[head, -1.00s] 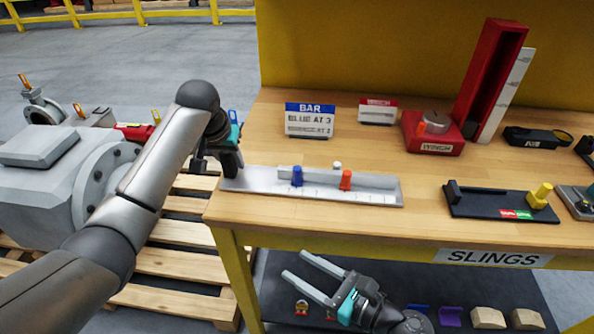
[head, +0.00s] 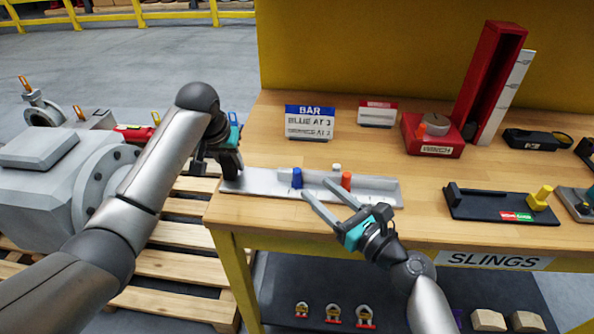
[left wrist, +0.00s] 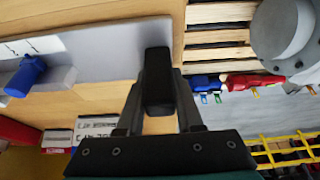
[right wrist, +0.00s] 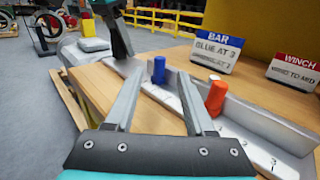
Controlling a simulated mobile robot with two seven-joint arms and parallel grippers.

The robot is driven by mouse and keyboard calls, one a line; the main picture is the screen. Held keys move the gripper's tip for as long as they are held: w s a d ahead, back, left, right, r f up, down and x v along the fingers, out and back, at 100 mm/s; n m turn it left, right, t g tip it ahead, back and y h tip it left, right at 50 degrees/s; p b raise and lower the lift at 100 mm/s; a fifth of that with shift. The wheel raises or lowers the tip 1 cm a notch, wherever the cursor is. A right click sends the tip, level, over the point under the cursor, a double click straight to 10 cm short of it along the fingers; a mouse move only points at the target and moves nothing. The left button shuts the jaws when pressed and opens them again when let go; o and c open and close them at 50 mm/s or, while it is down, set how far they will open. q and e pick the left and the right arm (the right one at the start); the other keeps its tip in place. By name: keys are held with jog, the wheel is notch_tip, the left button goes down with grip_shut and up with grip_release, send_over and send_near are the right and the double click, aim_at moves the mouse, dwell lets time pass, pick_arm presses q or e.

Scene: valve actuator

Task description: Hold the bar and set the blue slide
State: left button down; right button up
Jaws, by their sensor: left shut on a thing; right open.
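The pale grey bar (head: 265,182) lies along the table's front left, with scale marks on its face. The blue slide (head: 297,177) stands upright left of its middle; it also shows in the left wrist view (left wrist: 27,74). An orange slide (head: 346,181) stands further right. My left gripper (head: 229,168) is shut on a black upright grip (left wrist: 157,75) at the bar's left end. My right gripper (head: 316,188) is open and empty at the bar's front edge. In the right wrist view the blue slide (right wrist: 159,70) appears between and beyond its fingertips, apart from them.
A red winch box (head: 433,135) and a black tray with a yellow knob (head: 541,196) are to the right. A white knob (head: 336,168) sits behind the orange slide.

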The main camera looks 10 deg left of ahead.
aim_at(299, 175)
jog(key=x, duration=0.8)
jog(key=shift+w+a, duration=0.1)
jog(key=shift+f, duration=0.1)
grip_shut()
dwell(1.2)
